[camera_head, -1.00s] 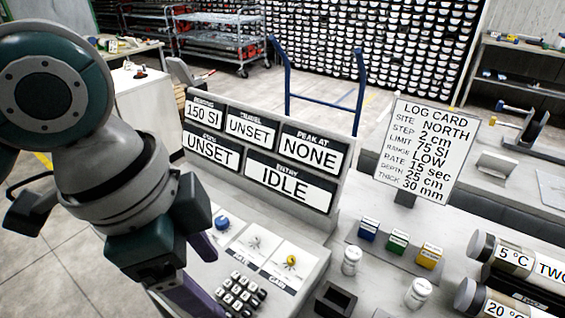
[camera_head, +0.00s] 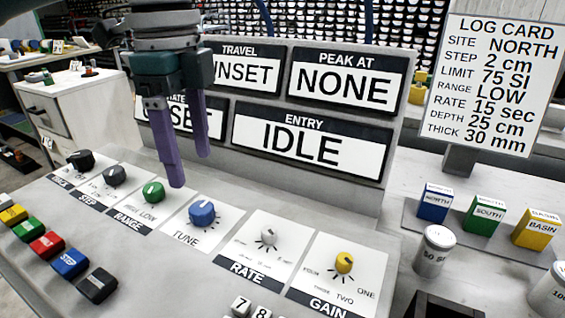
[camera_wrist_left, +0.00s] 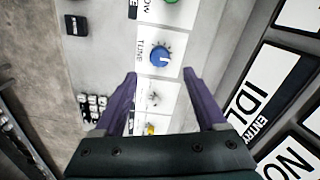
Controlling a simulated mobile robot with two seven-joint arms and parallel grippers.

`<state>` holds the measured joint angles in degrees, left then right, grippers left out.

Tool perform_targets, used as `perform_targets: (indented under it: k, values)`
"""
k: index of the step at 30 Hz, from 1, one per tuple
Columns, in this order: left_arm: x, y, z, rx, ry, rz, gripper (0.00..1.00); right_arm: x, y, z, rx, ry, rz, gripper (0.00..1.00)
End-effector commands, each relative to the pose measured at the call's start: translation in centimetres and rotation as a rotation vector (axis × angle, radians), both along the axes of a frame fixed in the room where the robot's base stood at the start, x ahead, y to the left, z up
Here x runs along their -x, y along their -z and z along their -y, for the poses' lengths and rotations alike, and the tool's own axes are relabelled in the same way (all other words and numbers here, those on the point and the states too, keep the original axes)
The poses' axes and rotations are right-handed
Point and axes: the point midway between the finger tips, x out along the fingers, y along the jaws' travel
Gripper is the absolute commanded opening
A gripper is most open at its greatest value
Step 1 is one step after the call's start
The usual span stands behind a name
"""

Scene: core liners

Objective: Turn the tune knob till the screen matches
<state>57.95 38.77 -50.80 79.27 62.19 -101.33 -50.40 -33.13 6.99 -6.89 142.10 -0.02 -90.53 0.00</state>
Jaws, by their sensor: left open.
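The blue tune knob (camera_head: 202,213) stands on its white plate labelled TUNE on the sloped panel, and it also shows in the left wrist view (camera_wrist_left: 160,56). My left gripper (camera_head: 190,175) is open, its purple fingers pointing down above and slightly left of the knob, not touching it. In the left wrist view the knob lies beyond the gap between the fingertips (camera_wrist_left: 160,78). The screen (camera_head: 308,148) reads IDLE under ENTRY and NONE under PEAK AT. TRAVEL reads UNSET, partly hidden by my gripper. My right gripper is not seen.
The green range knob (camera_head: 153,191) is left of the tune knob, and the white rate knob (camera_head: 268,236) is right of it. A yellow gain knob (camera_head: 344,262) is further right. The log card (camera_head: 497,85) stands at the right, behind blue, green and yellow blocks.

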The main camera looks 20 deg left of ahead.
Motion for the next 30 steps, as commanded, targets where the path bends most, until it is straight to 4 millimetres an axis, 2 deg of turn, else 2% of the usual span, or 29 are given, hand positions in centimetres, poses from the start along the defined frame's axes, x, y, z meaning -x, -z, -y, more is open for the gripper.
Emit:
perform_targets:
  k: [1,6,12,23,30]
  values:
    - [0.1,1.2,0.0,-0.001,0.000,-0.005,0.73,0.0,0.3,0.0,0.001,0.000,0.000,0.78]
    - [0.1,4.6,0.0,-0.002,-0.002,-0.004,0.73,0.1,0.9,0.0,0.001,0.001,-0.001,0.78]
    - [0.1,7.1,0.0,-0.002,0.000,-0.001,0.73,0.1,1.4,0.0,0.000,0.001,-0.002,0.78]
    - [0.0,7.7,0.0,-0.002,0.000,0.001,0.73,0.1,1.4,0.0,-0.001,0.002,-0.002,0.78]
    - [0.0,7.7,0.0,-0.002,0.000,0.001,0.48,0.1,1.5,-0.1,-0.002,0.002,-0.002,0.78]
